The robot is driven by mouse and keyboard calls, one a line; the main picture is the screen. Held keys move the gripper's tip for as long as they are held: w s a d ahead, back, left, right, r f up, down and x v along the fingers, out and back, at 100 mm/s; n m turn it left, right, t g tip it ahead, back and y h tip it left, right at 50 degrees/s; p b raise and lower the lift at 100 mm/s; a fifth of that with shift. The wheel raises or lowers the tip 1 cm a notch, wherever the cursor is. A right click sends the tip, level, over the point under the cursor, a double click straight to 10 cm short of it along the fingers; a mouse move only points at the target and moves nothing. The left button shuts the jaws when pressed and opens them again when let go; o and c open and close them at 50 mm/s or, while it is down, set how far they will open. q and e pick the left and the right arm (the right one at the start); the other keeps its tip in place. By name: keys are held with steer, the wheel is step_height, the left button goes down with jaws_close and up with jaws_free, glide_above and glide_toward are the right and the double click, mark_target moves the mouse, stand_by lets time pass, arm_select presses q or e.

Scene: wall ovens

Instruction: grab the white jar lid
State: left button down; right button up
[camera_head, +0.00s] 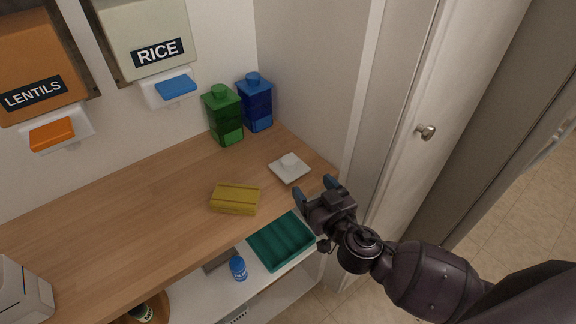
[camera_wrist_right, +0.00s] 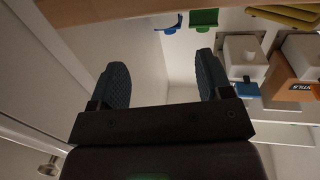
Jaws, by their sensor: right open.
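The white jar lid (camera_head: 289,167) is a square plate with a small round knob. It lies flat on the wooden counter (camera_head: 130,205) near its right end, in front of the blue jar (camera_head: 255,103) and green jar (camera_head: 223,115). My right gripper (camera_head: 315,190) is at the counter's front right corner, apart from the lid, to its right and nearer to me. Its two blue fingers stand open and empty; they also show in the right wrist view (camera_wrist_right: 161,62). I cannot make out the lid in the wrist view. My left gripper is out of view.
A yellow block-like object (camera_head: 235,199) lies left of the lid. A teal tray (camera_head: 281,241) and a blue-capped container (camera_head: 238,268) are below the counter's front edge. A side wall (camera_head: 310,75) borders the counter's right end. The counter's left-middle is clear.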

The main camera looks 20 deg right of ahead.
mark_target(293, 165)
steer(key=w, duration=0.3)
steer(key=shift+w+a, duration=0.3)
steer(key=shift+w, duration=0.05)
steer(key=shift+w+a+f, duration=0.1)
steer(key=shift+w+a, duration=0.05)
steer(key=shift+w, duration=0.5)
steer(key=shift+w+a+p, duration=0.15)
steer(key=shift+w+p, duration=0.15)
steer(key=shift+w, duration=0.2)
steer(key=w, duration=0.2)
steer(key=shift+w+a, duration=0.4)
steer(key=shift+w+a+f, duration=0.1)
steer(key=shift+w+f, duration=0.05)
steer(key=shift+w, duration=0.45)
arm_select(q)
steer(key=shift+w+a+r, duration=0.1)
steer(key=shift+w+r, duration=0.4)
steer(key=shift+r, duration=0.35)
